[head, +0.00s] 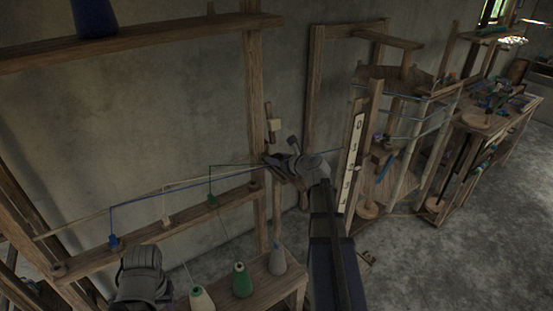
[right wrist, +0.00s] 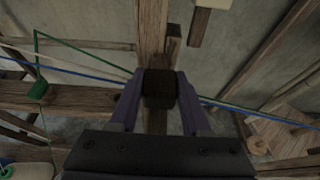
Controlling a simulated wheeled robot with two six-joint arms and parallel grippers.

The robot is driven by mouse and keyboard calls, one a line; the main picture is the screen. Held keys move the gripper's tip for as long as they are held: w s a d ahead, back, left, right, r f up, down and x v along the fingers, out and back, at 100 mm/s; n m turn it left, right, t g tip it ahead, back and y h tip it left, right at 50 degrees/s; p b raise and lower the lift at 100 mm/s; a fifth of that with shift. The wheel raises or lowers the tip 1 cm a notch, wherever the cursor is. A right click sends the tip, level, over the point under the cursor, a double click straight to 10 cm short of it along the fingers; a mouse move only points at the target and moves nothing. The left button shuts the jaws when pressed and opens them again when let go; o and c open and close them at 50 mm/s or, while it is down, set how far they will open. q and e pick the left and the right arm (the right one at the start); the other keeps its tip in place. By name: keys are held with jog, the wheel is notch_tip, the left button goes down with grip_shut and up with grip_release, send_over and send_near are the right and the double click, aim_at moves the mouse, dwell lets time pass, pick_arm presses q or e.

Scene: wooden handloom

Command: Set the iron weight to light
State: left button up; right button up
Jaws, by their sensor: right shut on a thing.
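My right gripper (head: 272,160) is at the upright wooden post (head: 256,95) in the middle of the head view. In the right wrist view its two fingers (right wrist: 160,80) are shut on a dark, rough block, which looks like the iron weight (right wrist: 159,92). The block sits between the fingertips, in front of the post. In the head view the gripper hides most of it. No setting marked light can be read. My left gripper (head: 142,258) is low at the left of the head view; its fingertips cannot be made out.
Blue, green and pale threads (head: 180,190) run close by the right gripper. Thread cones (head: 242,280) stand on a low shelf near the left gripper. A numbered strip (head: 350,150) is on a post to the right.

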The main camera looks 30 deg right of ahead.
grip_shut()
dwell(0.7)
